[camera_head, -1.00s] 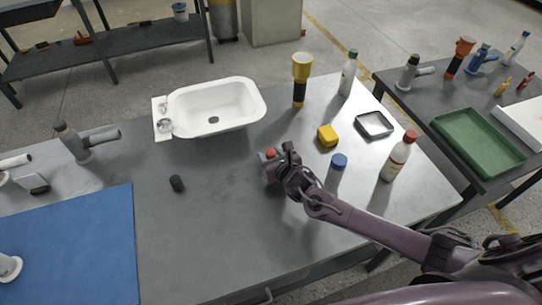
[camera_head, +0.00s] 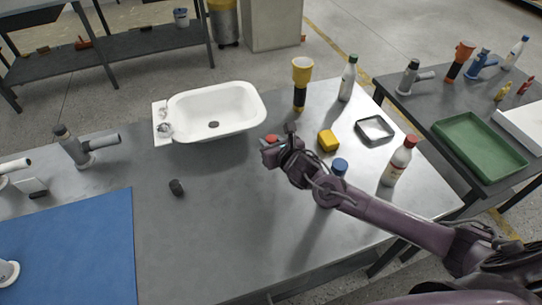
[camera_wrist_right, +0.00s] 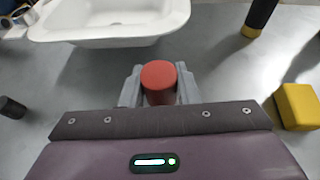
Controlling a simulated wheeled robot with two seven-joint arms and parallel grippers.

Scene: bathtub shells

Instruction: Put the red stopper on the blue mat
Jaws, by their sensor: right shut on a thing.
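The red stopper (camera_wrist_right: 159,78) is between the fingers of my right gripper (camera_wrist_right: 157,88), which is shut on it. In the head view the right gripper (camera_head: 270,146) is above the table, right of the white tub, and only a little of the red stopper (camera_head: 271,138) shows. The blue mat (camera_head: 80,245) lies flat at the left front of the table, well to the left of the gripper. My left gripper is not in view.
A white bathtub shell (camera_head: 238,108) stands behind and left of the gripper. A small dark cylinder (camera_head: 176,187) stands between mat and gripper. A yellow block (camera_head: 327,140), bottles and a metal tray (camera_head: 375,128) are to the right. The table's front middle is clear.

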